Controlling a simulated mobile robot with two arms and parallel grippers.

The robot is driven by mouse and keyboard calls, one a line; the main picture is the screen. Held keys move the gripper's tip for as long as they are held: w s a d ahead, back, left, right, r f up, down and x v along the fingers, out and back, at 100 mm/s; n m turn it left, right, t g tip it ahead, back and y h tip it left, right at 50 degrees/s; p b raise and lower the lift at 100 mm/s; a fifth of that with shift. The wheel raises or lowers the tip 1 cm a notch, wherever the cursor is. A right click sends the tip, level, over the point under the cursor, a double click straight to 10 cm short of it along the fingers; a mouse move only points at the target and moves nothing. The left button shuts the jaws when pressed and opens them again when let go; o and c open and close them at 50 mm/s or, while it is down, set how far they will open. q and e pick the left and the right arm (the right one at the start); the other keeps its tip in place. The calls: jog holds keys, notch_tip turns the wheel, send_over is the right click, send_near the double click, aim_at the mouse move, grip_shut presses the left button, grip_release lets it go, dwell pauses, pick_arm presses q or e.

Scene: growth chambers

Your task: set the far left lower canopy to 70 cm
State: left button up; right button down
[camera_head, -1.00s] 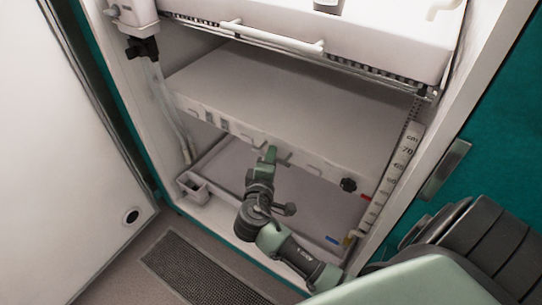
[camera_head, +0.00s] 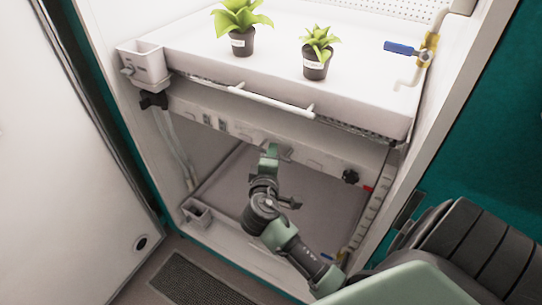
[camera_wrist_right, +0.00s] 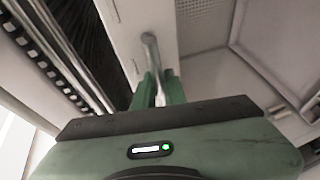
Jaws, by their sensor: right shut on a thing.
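The lower canopy (camera_head: 228,128) is a pale panel just under the planted shelf, with clips along its front and a dark knob (camera_head: 350,176) near its right end. My right gripper (camera_head: 270,150) is at the middle of its front edge, shut on the canopy's handle. In the wrist view, the green fingers (camera_wrist_right: 158,90) close around the grey handle bar (camera_wrist_right: 150,48). A height scale (camera_head: 372,208) runs down the right post, with a red mark (camera_head: 368,188) by the canopy's right end; its figures are too small to read now. My left gripper is out of view.
The shelf above (camera_head: 200,55) carries two potted plants and a white front rail (camera_head: 270,102). A blue-handled valve (camera_head: 402,48) is at upper right. An open tray (camera_head: 235,185) lies below the canopy. The open white door (camera_head: 65,150) stands at left.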

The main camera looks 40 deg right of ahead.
notch_tip(320, 180, up, 3)
jog(key=shift+r+p, duration=0.15)
jog(key=shift+p, duration=0.45)
jog(key=shift+r, duration=0.15)
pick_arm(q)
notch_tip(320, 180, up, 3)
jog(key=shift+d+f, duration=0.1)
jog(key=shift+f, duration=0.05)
pick_arm(e)
jog(key=shift+d, duration=0.1)
jog(key=shift+w+r, duration=0.1)
jog(key=shift+r, duration=0.05)
jog(key=c, duration=1.5)
grip_release()
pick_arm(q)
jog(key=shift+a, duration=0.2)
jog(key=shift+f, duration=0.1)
pick_arm(e)
jog(key=shift+f, duration=0.2)
